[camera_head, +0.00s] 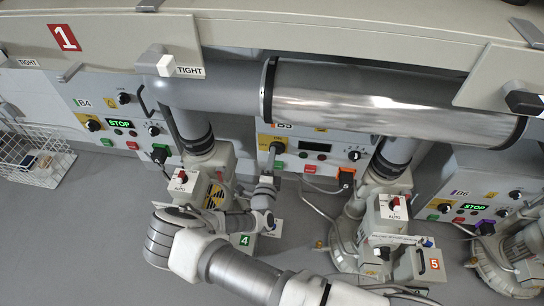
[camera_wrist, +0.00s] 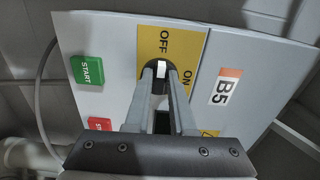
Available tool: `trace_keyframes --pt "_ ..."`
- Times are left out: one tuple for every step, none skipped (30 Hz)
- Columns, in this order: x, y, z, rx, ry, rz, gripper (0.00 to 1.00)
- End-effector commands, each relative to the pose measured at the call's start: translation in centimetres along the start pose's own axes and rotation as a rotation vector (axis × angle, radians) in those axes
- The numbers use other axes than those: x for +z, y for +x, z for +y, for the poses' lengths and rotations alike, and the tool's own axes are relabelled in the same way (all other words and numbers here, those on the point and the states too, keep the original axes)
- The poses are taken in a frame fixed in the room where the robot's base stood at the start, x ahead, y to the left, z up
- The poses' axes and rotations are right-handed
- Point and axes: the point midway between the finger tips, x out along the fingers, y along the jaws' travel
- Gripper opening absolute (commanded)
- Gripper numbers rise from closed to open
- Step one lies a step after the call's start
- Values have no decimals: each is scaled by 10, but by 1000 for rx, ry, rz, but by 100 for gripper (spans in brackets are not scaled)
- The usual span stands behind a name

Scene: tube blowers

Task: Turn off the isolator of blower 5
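The blower 5 panel (camera_head: 322,141) stands in the middle of the head view, its display dark. The wrist view shows its B5 label (camera_wrist: 226,87). The isolator's yellow plate (camera_wrist: 151,42) carries OFF at the top and ON at the right in that view. Its black knob with a white mark (camera_wrist: 160,72) lies between the fingertips of my gripper (camera_wrist: 164,78). The fingers stand slightly apart, one on each side of the knob. I cannot tell whether they press on it, and they partly hide it. In the head view my gripper (camera_head: 275,158) is at the panel's left part.
The green START button (camera_wrist: 87,70) and the red button (camera_wrist: 100,124) are left of the fingers. A large pipe (camera_head: 365,95) runs above the panel. The B4 panel (camera_head: 110,112) and B6 panel (camera_head: 470,195) show STOP. Blower 5 (camera_head: 385,215) stands right of my arm.

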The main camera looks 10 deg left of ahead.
Motion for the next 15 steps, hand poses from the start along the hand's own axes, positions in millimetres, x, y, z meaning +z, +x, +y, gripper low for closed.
trace_keyframes --pt "0 0 1 2 -1 0 32" --pt "0 0 1 2 -1 0 38" --pt "0 0 1 1 -1 0 45" --pt "0 0 0 1 0 0 50" --pt "0 0 0 1 0 0 50" --pt "0 0 0 1 0 0 50" --pt "0 0 0 0 0 0 50" --pt "0 0 0 0 1 0 50" --pt "0 0 0 0 1 -1 50" --pt "0 0 0 0 1 -1 50" --pt "0 0 0 0 1 -1 50" --pt "0 0 0 0 1 -1 50" --pt "0 -1 0 0 1 -1 50" --pt "0 -2 0 0 1 -1 50" --pt "0 -4 -1 0 1 -1 50"
